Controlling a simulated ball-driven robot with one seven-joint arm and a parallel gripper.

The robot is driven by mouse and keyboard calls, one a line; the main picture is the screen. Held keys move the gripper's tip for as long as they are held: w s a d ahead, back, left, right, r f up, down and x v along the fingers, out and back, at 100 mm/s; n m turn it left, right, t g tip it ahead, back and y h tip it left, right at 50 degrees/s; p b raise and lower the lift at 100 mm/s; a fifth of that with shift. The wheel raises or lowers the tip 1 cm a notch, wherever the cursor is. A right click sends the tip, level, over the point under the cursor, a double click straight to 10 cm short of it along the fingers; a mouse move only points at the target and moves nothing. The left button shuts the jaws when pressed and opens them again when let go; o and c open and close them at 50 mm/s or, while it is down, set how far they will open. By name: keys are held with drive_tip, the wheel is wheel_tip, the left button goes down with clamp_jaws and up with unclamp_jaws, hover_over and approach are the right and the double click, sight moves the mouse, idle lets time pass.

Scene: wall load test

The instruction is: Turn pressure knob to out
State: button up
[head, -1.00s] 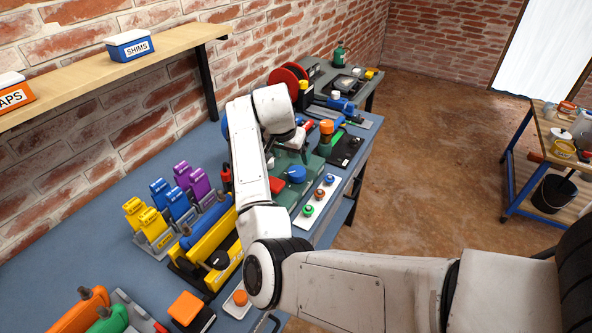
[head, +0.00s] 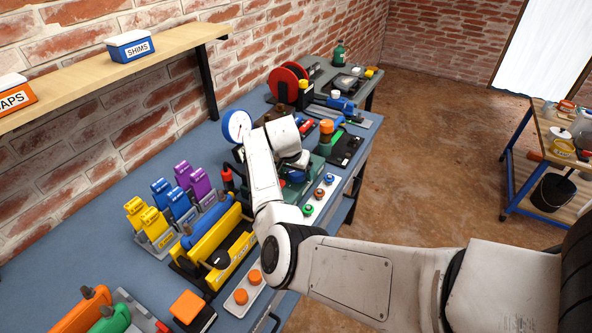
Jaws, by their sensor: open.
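A green unit (head: 318,162) stands on the bench, partly behind my arm. A blue round knob (head: 296,176) and a red part show on it, half covered by my wrist. No label can be read, so I cannot tell for sure that this is the pressure knob or where it points. A round gauge (head: 237,126) with a blue rim and white face stands at the left of my wrist. My wrist is bent down over the green unit. My gripper's fingers are hidden behind the wrist, so contact with the knob cannot be seen.
Yellow, blue and purple clips (head: 172,203) and a yellow holder (head: 216,252) stand at the left. An orange-capped green post (head: 326,131) and red reel (head: 283,85) stand beyond.

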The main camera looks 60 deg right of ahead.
drive_tip(key=c, duration=1)
drive_tip(key=shift+c, duration=0.2)
drive_tip(key=shift+r+n+p, duration=0.1)
drive_tip(key=shift+n+p, duration=0.2)
